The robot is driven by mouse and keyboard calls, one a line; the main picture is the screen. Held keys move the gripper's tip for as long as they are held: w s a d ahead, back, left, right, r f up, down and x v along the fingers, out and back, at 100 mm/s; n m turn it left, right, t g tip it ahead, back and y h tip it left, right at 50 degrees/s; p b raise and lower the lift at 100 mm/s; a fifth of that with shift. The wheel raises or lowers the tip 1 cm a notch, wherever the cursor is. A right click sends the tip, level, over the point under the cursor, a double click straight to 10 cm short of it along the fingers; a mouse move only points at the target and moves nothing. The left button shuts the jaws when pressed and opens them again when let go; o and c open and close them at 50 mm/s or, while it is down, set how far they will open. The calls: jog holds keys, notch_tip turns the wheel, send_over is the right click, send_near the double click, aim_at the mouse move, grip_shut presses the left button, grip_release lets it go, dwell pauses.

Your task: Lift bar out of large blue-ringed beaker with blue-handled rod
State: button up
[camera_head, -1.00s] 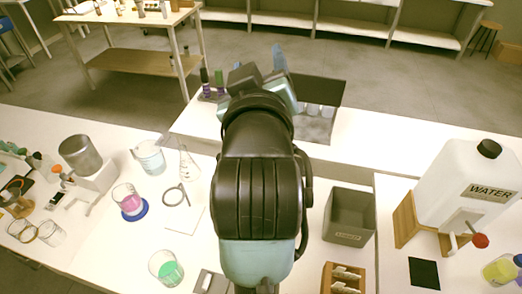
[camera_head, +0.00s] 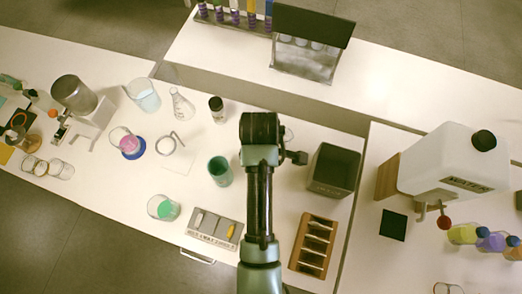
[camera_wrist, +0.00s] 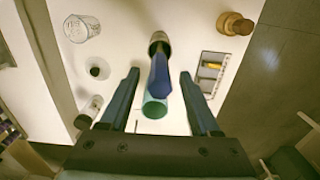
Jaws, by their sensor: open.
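My gripper (camera_wrist: 160,98) is open in the wrist view, one dark finger on each side. A blue handle-like piece (camera_wrist: 159,75), probably the rod's handle, shows between the fingers, with gaps to both. Below it in that picture is the mouth of a teal cup (camera_wrist: 154,109); whether the piece stands in it is unclear. The teal cup also shows in the head view (camera_head: 220,172), where my arm hides my gripper. At left, a beaker with pink liquid (camera_head: 122,138) is by a blue disc (camera_head: 134,153), and a larger pale-blue beaker (camera_head: 146,97) stands behind. I cannot make out a bar.
A flask (camera_head: 182,106), a black-capped bottle (camera_head: 217,113) and a green-liquid beaker (camera_head: 158,206) stand around the cup. A tray (camera_head: 202,239), a wooden rack (camera_head: 313,246) and a grey bin (camera_head: 334,171) flank my arm. The back bench carries a rod rack (camera_head: 225,19).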

jog(key=shift+d+f+p, duration=0.1)
jog(key=shift+f+p, duration=0.65)
jog(key=shift+f, duration=2.15)
grip_shut()
